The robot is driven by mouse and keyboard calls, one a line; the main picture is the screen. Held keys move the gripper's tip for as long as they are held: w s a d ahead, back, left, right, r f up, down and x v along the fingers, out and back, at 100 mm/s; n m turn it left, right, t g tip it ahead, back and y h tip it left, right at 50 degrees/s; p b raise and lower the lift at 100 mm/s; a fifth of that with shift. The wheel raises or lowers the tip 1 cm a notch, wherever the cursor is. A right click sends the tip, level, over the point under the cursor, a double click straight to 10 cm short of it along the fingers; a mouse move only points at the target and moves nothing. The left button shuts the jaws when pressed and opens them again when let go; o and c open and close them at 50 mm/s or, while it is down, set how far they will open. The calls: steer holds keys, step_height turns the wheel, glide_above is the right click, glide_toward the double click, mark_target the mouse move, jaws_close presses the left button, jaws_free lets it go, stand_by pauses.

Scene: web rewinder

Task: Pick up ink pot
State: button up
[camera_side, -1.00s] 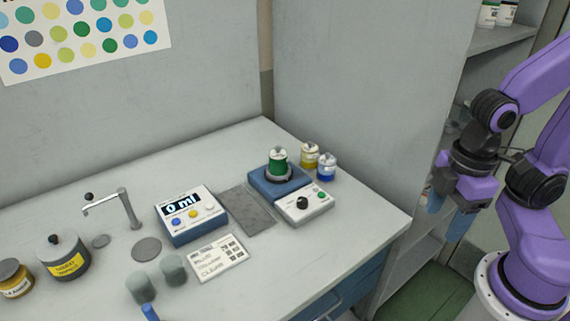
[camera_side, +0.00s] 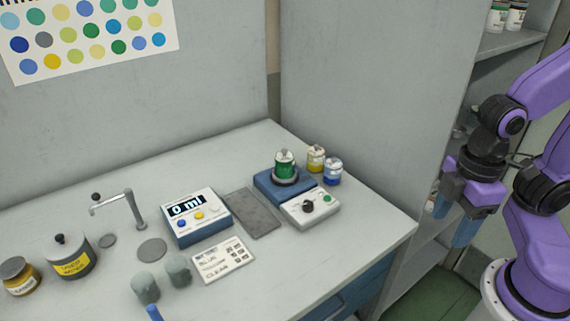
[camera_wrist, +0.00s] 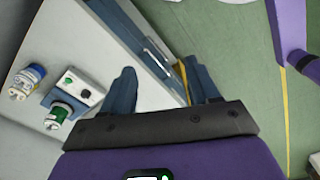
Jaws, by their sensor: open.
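Three small ink pots stand at the back right of the counter in the side view. The green pot (camera_side: 284,163) sits on a round holder on the blue device (camera_side: 268,186). The yellow pot (camera_side: 316,158) and the blue pot (camera_side: 333,171) stand beside it on the counter. The wrist view shows the green pot (camera_wrist: 57,114) and the blue pot (camera_wrist: 27,81) at the left. My gripper (camera_side: 452,222) is right of the counter, beyond its edge, well away from the pots. In the wrist view my gripper (camera_wrist: 163,85) has its fingers apart with nothing between them.
A display unit (camera_side: 197,215), a grey mat (camera_side: 250,213) and a label card (camera_side: 224,260) lie on the counter (camera_side: 300,262). A shelf unit (camera_side: 480,47) stands behind my arm.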

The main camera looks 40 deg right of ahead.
steer(key=o, duration=0.6)
steer(key=w+a+r+m, duration=0.1)
steer(key=w+a+m, duration=0.15)
steer(key=w, duration=0.35)
steer(key=w+a+r+m, duration=0.2)
steer(key=w+a, duration=0.2)
steer(key=w, duration=0.2)
steer(key=m+t+h, duration=0.1)
steer(key=m, duration=1.2)
glide_above(285, 156)
steer(key=s+a, duration=0.1)
steer(key=s, duration=0.1)
step_height(285, 156, down, 3)
steer(key=f, duration=0.3)
steer(key=w+f, duration=0.1)
steer(key=f, duration=0.7)
steer(key=shift+w+d, duration=0.2)
steer(key=shift+w, duration=0.1)
steer(key=shift+w+d+f, duration=0.15)
steer(key=shift+w+f, duration=0.05)
steer(key=shift+f, duration=0.65)
steer(key=shift+w+d+f, duration=0.2)
steer(key=shift+f, duration=0.7)
steer(key=shift+w+d+f, duration=0.15)
steer(key=shift+w+f, duration=0.05)
steer(key=shift+f, duration=0.65)
